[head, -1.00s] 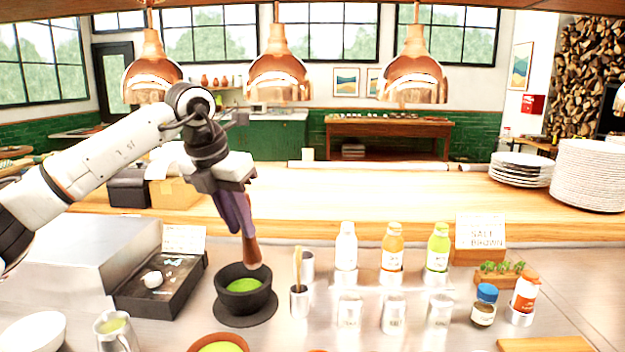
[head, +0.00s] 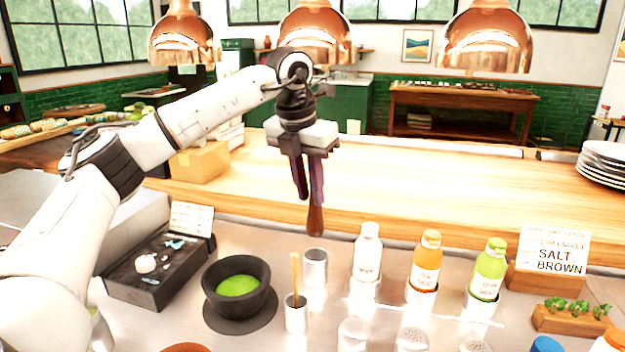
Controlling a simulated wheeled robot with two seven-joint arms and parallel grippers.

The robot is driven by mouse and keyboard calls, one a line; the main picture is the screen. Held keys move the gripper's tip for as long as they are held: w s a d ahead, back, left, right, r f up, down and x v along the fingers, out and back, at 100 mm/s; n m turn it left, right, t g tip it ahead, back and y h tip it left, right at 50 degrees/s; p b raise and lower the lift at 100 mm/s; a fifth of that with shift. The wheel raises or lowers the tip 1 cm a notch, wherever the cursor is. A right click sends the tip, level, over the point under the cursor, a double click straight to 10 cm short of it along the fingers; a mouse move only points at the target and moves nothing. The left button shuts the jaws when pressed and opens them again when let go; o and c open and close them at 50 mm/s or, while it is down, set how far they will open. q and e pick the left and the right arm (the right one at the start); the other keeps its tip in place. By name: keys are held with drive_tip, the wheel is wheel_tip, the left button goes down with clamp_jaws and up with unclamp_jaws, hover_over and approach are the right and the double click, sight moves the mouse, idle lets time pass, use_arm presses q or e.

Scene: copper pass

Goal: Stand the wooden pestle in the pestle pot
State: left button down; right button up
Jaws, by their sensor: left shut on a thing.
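My left gripper (head: 308,192) is shut on the wooden pestle (head: 315,222), whose brown rounded end hangs down below the fingers, nearly upright. The fingers hide its upper part. An empty-looking steel pot (head: 315,268), which seems to be the pestle pot, stands on the steel counter. The pestle appears above this pot in the picture, with a clear gap; its exact depth over the pot is hard to tell. The dark mortar (head: 222,294) with green paste stands left of the pot. My right gripper is not in view.
A steel cup (head: 296,318) holding a wooden-handled tool stands just in front of the pot. Bottles, a white one (head: 367,255) nearest, stand to the right. A black box (head: 150,285) lies left of the mortar. Copper lamps (head: 317,35) hang above and behind the arm.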

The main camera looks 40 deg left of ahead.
sight(310, 229)
use_arm(q)
drive_tip(key=shift+f, duration=0.45)
drive_tip(key=shift+f+b, duration=0.8)
drive_tip(key=shift+f, duration=1)
drive_tip(key=shift+f+b, duration=1.65)
drive_tip(key=shift+f, duration=1)
drive_tip(key=c, duration=1.5)
unclamp_jaws()
drive_tip(key=v, duration=1)
drive_tip(key=shift+w+d+r, duration=0.1)
drive_tip(key=shift+r, duration=0.1)
